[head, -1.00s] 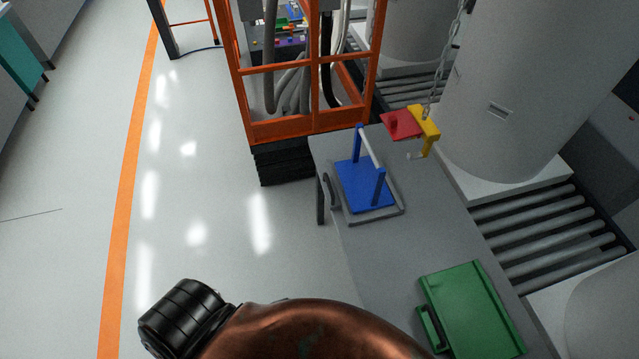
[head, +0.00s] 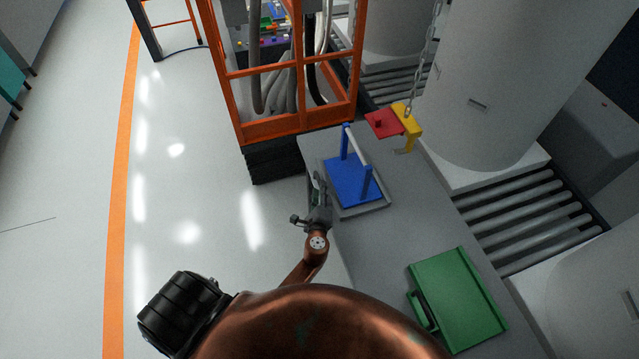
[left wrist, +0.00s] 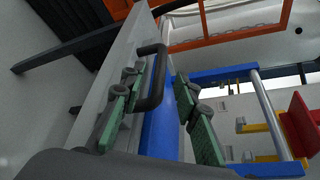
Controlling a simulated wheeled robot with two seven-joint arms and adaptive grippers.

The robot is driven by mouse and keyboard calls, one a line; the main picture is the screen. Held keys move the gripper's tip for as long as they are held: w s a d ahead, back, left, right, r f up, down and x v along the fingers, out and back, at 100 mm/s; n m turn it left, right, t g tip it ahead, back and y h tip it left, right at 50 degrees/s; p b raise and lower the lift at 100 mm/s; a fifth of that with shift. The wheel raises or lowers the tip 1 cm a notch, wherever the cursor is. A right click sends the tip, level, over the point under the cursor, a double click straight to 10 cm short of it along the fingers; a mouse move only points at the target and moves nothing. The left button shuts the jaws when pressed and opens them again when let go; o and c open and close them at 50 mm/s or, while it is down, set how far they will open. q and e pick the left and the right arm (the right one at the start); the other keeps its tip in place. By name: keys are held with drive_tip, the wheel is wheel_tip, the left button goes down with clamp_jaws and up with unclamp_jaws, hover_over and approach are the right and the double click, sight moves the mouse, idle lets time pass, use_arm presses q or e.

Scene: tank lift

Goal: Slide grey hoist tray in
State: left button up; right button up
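The grey hoist tray (head: 380,208) lies flat at the far left part of the grey table, bearing a blue frame (head: 352,184) with a pale crossbar. Its dark handle (left wrist: 153,82) is on its left side. My left gripper (head: 319,200) is at that handle, beside the table's left edge. In the left wrist view, my left gripper (left wrist: 160,80) is open, with green-padded fingers on either side of the handle. The handle lies closer to the left finger; I cannot tell whether they touch. My right gripper is not in view.
A green tray (head: 458,300) lies on the near table (head: 400,240). A yellow hook (head: 408,125) on a chain and a red block (head: 383,123) are beyond the blue frame. An orange cage (head: 290,128) stands behind, a roller conveyor (head: 520,210) and large tank (head: 490,90) right. The left floor is clear.

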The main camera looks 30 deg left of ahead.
use_arm(q)
drive_tip(key=shift+x, duration=2.1)
drive_tip(key=shift+c, duration=0.3)
clamp_jaws()
